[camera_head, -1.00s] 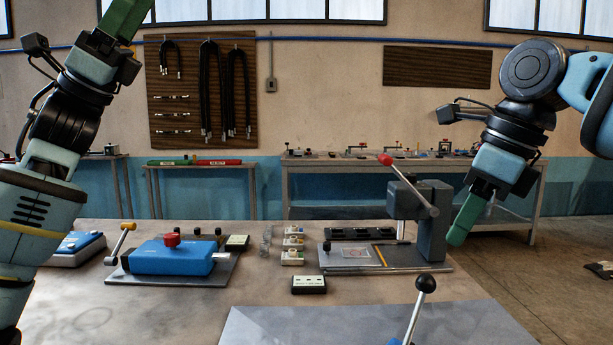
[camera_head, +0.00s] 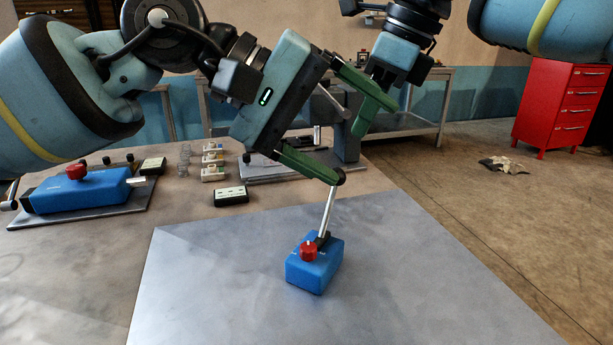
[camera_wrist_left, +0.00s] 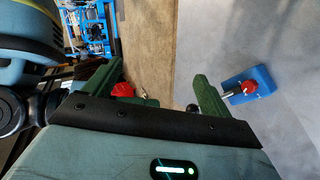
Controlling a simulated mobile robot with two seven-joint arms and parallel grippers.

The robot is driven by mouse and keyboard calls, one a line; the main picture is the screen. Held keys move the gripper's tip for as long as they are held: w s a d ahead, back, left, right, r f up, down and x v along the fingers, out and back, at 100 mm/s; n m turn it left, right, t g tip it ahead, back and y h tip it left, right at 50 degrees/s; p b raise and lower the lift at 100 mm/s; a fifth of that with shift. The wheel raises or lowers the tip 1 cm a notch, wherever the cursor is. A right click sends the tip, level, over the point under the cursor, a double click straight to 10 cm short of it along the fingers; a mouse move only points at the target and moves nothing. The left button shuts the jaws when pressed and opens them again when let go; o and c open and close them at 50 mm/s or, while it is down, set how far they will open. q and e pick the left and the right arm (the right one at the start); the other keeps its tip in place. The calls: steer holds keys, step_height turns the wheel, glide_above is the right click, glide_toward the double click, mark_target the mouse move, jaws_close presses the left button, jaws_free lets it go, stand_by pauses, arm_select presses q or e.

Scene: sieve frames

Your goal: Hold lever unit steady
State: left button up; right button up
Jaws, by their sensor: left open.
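The lever unit (camera_head: 315,272) is a blue box with a red knob (camera_head: 308,251) and a tilted metal lever with a black ball end. It stands on the grey mat (camera_head: 210,285); it also shows at right in the left wrist view (camera_wrist_left: 262,78). My left gripper (camera_head: 366,142) is open above and behind the box. Its lower finger overlaps the lever's top and partly hides the ball. In the wrist view the ball (camera_wrist_left: 192,108) is beside the right finger; contact cannot be told.
A larger blue device (camera_head: 80,193) stands at left on the table. A small black box (camera_head: 231,196) and white blocks (camera_head: 213,165) are behind the mat. A grey press (camera_head: 345,145) is behind the grippers. The mat around the lever unit is clear.

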arm_select(q)
step_height(320, 180, down, 7)
steer(key=m+y, duration=0.2)
steer(key=y, duration=0.2)
steer(key=m+t+y, duration=0.3)
steer(key=y, duration=0.2)
glide_above(316, 248)
steer(key=f, duration=0.6)
steer(key=shift+s+a+f, duration=0.1)
steer(key=shift+s+a, duration=0.1)
steer(key=shift+a, duration=0.15)
steer(key=shift+w+a+f, duration=0.2)
steer(key=shift+a+f, duration=0.05)
steer(key=shift+a, duration=0.1)
steer(key=shift+x, duration=3.9)
steer(key=shift+a, duration=0.1)
steer(key=c, duration=1.4)
steer(key=c, duration=0.4)
